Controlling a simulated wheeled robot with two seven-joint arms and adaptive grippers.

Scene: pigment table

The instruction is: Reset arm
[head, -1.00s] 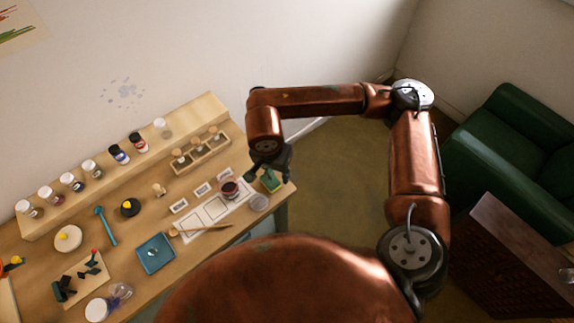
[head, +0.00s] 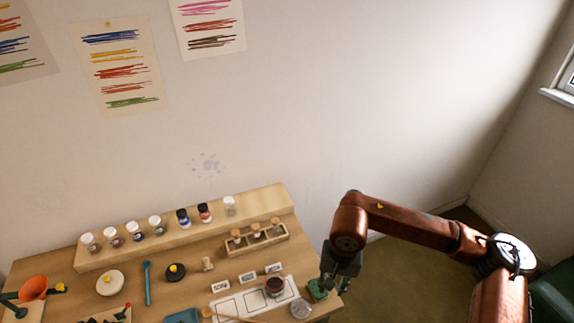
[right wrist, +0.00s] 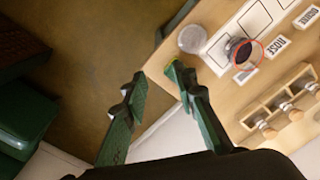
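The left finger is over the floor. My left gripper is not in view.
Jars (head: 183,218) line the back shelf. Open floor (head: 400,275) lies right of the table.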

